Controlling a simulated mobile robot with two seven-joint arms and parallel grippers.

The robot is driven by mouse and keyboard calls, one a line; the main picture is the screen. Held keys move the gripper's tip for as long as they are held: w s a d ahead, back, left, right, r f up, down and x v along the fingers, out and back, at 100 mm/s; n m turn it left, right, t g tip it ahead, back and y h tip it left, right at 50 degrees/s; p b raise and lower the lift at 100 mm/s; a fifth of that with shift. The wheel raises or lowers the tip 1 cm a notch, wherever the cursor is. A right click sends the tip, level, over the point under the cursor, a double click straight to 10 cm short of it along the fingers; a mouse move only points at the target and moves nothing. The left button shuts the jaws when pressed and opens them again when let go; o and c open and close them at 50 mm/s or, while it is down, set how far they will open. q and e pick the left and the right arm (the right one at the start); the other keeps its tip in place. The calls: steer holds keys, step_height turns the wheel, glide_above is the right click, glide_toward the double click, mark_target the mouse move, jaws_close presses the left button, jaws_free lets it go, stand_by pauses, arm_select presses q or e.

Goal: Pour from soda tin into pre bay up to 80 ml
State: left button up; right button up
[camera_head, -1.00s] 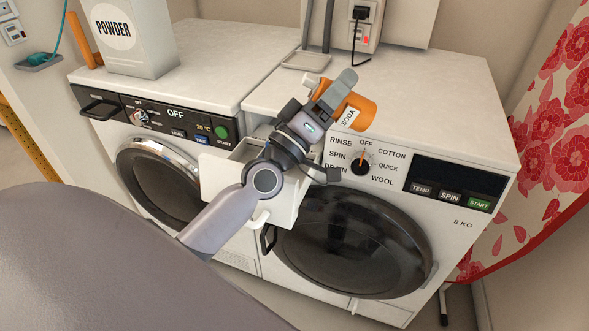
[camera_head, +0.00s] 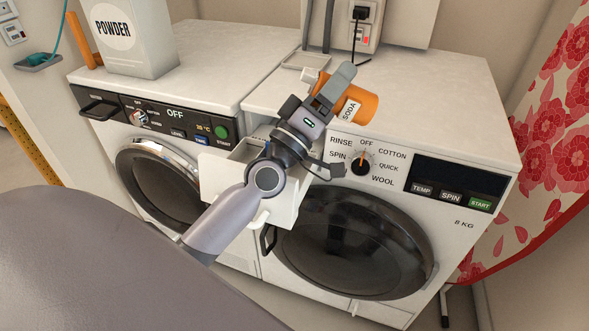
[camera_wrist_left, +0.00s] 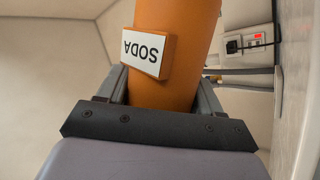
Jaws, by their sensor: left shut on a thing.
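The orange soda tin (camera_head: 361,103), with a white SODA label, is held tilted above the front of the right-hand washer. My left gripper (camera_head: 337,88) is shut around it. In the left wrist view the tin (camera_wrist_left: 172,80) fills the space between the fingers. The open dispenser drawer (camera_head: 228,177) sticks out from the right washer, below and left of the tin. My left arm covers much of the drawer, so its bays are mostly hidden and I cannot tell which is the pre bay. No stream or liquid level is visible. My right gripper is not in view.
The left washer (camera_head: 165,110) carries a white powder box (camera_head: 130,38). The right washer's top (camera_head: 450,105) is mostly clear. Its dial (camera_head: 361,163) and round door (camera_head: 352,240) are close to my arm. A socket (camera_head: 358,22) is on the wall behind.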

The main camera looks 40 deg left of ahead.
mark_target(315, 75)
arm_select(q)
steer(key=shift+r+n, duration=0.4)
stand_by(0.3)
steer(key=shift+s+a+r+n+t+y+b, duration=0.1)
steer(key=shift+s+a+n+t+y+b, duration=0.1)
steer(key=shift+a+n+t+y+b, duration=0.25)
steer(key=shift+s+a+r+n+t+y+b, duration=0.15)
steer(key=shift+n+t+y+b, duration=0.1)
steer(key=shift+n+y+b, duration=0.4)
stand_by(0.7)
steer(key=shift+a+r+n+y, duration=0.15)
steer(key=shift+r+n+y, duration=0.1)
steer(key=shift+n+y, duration=0.35)
steer(key=shift+s+a+r+n+t+y, duration=0.15)
steer(key=shift+r+n+t+y, duration=0.5)
steer(key=shift+n+y, duration=0.55)
steer(key=shift+s+a+r+n+y+b, duration=0.1)
steer(key=shift+a+r+n+y+b, duration=0.2)
steer(key=shift+n+y, duration=0.55)
steer(key=shift+s+d+r+n+y+b, duration=0.1)
steer(key=shift+n+y+b, duration=0.25)
steer(key=shift+n+y, duration=0.5)
